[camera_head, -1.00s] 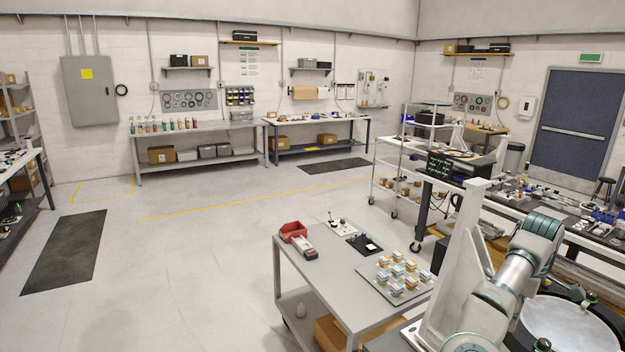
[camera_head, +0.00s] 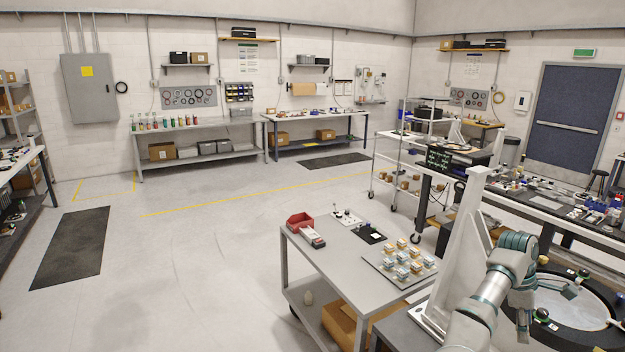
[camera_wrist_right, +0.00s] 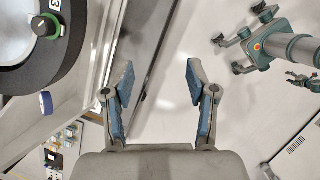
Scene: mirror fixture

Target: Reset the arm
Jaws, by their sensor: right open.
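My right arm rises from the bottom edge at the right in the head view and bends over. Its right gripper (camera_head: 522,318) hangs small beside the left edge of the mirror fixture. In the right wrist view the gripper (camera_wrist_right: 160,80) is open, with its two fingers wide apart and nothing between them. In the wrist view part of the ring (camera_wrist_right: 70,65) and one knob (camera_wrist_right: 46,25) are at the upper left, clear of the fingers.
A white upright post (camera_head: 455,255) stands close to the arm. A cluttered bench (camera_head: 545,203) is behind the fixture. Open floor lies at left.

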